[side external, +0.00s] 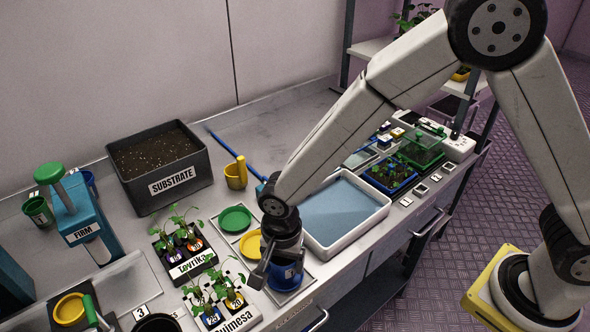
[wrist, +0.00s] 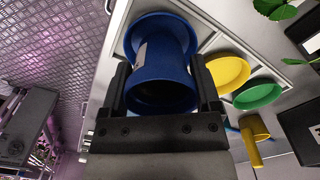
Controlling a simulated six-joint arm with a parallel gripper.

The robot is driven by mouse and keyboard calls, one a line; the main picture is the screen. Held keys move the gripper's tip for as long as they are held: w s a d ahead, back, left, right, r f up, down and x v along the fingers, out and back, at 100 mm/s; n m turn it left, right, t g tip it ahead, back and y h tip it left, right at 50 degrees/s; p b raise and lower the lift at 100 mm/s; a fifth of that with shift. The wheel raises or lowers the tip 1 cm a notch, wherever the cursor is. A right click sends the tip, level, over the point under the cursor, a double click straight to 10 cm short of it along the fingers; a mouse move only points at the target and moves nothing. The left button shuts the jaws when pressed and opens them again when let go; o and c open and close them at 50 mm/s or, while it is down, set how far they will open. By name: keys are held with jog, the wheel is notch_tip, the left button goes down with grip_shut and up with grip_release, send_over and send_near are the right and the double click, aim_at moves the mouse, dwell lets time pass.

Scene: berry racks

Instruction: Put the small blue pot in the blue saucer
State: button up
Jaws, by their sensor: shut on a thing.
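My gripper (side external: 272,264) is shut on the small blue pot (side external: 289,271), with one finger on each side of it in the wrist view (wrist: 163,78). The pot (wrist: 165,65) has a pale label on its side, and its dark open mouth faces the wrist camera. The blue saucer (wrist: 150,20) shows in the wrist view beyond the pot's far end, in line with it. In the side view the pot and gripper largely hide the saucer. I cannot tell whether the pot's base touches the saucer.
Yellow (side external: 251,243) and green (side external: 235,219) saucers lie beside it in a row. A white tray with blue lining (side external: 345,208) stands close right. Seedling trays (side external: 190,255), a substrate bin (side external: 165,165) and a yellow mug (side external: 236,176) are left and behind. The bench's front edge is near.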

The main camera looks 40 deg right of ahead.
jog(key=shift+f, duration=0.35)
jog(key=o, duration=1.1)
jog(key=shift+r, duration=0.1)
notch_tip(320, 180, up, 13)
jog(key=shift+d, duration=0.15)
dwell(0.5)
jog(key=s+d+f+n+t, duration=0.1)
jog(key=s+d+n, duration=0.1)
jog(key=d, duration=0.5)
jog(key=s+d+f+n, duration=0.1)
jog(key=s+d+n, duration=0.1)
jog(key=d+n, duration=0.3)
jog(key=s+d+f+n+t, duration=0.1)
jog(key=s+d+n, duration=0.1)
jog(key=d, duration=0.8)
jog(key=shift+s+d+f+n+t, duration=0.2)
jog(key=shift+s+f+n+t, duration=0.15)
jog(key=shift+n, duration=0.45)
